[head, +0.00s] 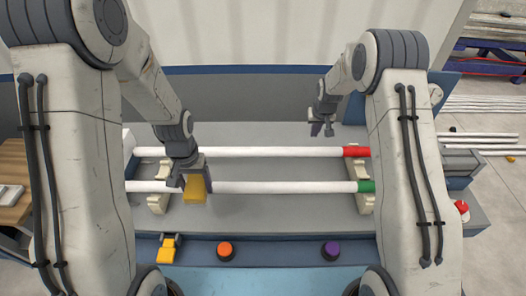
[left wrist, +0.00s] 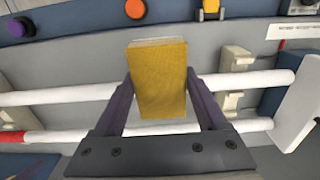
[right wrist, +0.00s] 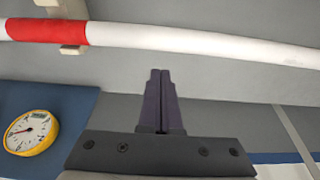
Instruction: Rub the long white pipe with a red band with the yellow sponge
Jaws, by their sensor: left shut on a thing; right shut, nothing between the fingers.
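A long white pipe with a red band (head: 270,151) lies across the back of the bench on cream supports; its red band (head: 356,151) is at the right end. It also shows in the right wrist view (right wrist: 180,36). My left gripper (head: 194,182) is shut on the yellow sponge (head: 195,190). The sponge shows in the left wrist view (left wrist: 159,85), held between both fingers over the pipes. In the head view it appears in front of the red-banded pipe, over the nearer pipe; contact cannot be told. My right gripper (head: 321,130) is shut and empty, beyond the red-banded pipe.
A white pipe with a green band (head: 285,187) lies parallel in front. An orange button (head: 225,251), a purple button (head: 331,251) and a yellow switch (head: 168,248) line the front panel. A yellow-rimmed gauge (right wrist: 30,132) sits near my right gripper. The grey surface between the pipes is clear.

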